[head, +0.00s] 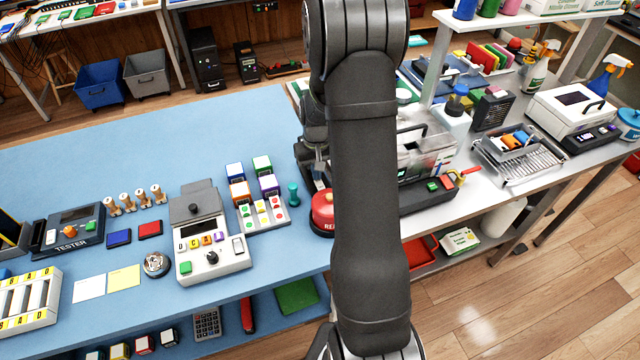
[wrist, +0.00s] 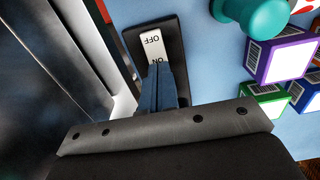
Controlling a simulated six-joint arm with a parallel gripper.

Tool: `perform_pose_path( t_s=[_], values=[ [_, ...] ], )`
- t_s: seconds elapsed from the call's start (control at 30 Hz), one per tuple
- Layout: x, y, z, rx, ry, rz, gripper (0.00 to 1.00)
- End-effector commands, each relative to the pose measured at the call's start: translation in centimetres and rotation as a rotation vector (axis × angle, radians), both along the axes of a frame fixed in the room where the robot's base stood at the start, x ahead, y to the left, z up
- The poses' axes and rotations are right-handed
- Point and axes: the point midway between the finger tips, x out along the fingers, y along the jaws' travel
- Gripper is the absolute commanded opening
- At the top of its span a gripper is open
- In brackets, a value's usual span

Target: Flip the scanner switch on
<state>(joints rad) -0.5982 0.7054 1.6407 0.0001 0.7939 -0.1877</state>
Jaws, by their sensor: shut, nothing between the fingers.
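The scanner switch (wrist: 152,45) is a white rocker on a black plate, lettered OFF and ON, in the wrist view. The lettering appears upside down there. My gripper (wrist: 162,68) is shut and empty, its fingertips right over the ON end and partly covering it. I cannot tell whether they touch the rocker. A grey metal housing (wrist: 45,75) stands close beside the switch on the left. In the head view my own arm hides the switch and much of that area.
A teal knob-like piece (wrist: 243,12) and purple and green boxes (wrist: 283,55) stand close right of the switch. In the head view, a red button (head: 321,212) sits beside my arm. The blue mat (head: 130,150) has free room at the back left.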

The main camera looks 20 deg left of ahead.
Motion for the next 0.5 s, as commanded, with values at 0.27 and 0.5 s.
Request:
perform_pose_path(
  t_s=[0.27, 0.5],
  values=[
    [0.0, 0.0, 2.0, 0.0, 0.0, 0.0, 0.0],
    [0.0, 0.0, 3.9, 0.0, 0.0, 0.0, 0.0]
  ],
)
